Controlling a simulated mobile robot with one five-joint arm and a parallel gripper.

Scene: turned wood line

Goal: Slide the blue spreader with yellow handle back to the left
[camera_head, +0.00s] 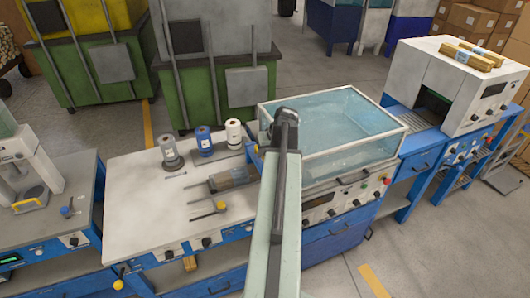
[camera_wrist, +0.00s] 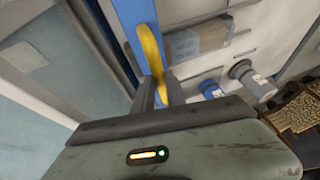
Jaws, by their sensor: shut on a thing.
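The blue spreader (camera_wrist: 125,14) runs along the upper left of the wrist view, with its curved yellow handle (camera_wrist: 150,48) beside it. My gripper (camera_wrist: 158,92) is shut on the yellow handle, whose lower end lies between the fingers. In the head view my gripper (camera_head: 286,118) is over the left end of the clear-walled chamber, and my arm hides much of what lies beneath. A small part of the blue spreader (camera_head: 254,158) shows just left of my arm, at the border of the white worktop (camera_head: 135,190) and the chamber.
A blue roll (camera_head: 204,142), a white roll (camera_head: 233,134) and a grey-based roll (camera_head: 170,153) stand at the worktop's back. A wrapped pack (camera_head: 230,178) lies left of my arm. The clear chamber (camera_head: 340,152) is to the right, with a white tunnel machine (camera_head: 420,62) beyond.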

